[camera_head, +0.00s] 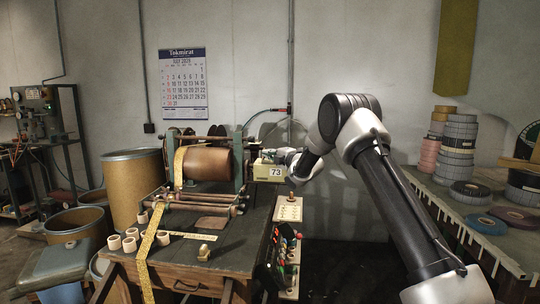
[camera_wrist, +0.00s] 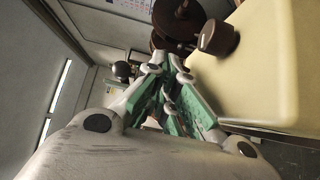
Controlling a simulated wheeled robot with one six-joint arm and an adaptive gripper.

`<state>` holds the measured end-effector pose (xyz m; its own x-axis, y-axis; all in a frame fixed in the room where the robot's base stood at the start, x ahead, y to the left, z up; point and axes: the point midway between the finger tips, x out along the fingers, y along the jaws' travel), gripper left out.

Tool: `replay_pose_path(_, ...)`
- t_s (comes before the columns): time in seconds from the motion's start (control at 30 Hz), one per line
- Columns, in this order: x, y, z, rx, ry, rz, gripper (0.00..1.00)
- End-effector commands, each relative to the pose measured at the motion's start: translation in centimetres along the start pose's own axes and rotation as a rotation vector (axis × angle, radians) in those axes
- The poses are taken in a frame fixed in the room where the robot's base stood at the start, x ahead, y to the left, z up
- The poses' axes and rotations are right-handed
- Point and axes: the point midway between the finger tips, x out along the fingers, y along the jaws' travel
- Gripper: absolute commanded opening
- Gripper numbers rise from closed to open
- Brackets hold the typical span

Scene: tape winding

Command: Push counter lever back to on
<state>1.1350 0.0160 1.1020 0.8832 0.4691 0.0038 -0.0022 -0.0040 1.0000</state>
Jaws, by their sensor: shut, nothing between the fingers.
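The counter (camera_head: 266,171) is a cream box with a display reading 73, at the right end of the winding machine. In the wrist view its cream casing (camera_wrist: 270,65) fills the right side, with a brown round knob (camera_wrist: 218,38) by its upper left edge. A dark ball (camera_wrist: 122,70) shows left of the fingertips; I cannot tell whether it is the lever's end. My gripper (camera_head: 284,157) is beside the counter, partly behind it in the head view. In the wrist view my gripper (camera_wrist: 160,75) is shut and empty, its green-padded fingers together left of the casing.
The winding machine's brown roll (camera_head: 207,163) stands left of the counter. A wooden table (camera_head: 180,262) carries yellow tape and several small rolls. Tape stacks (camera_head: 457,150) stand on a bench at right.

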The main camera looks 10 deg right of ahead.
Motion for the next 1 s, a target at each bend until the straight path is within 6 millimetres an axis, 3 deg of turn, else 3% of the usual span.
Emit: replay_pose_path(1.0,0.32,0.42,-0.38,-0.083,0.001,-0.085,0.00)
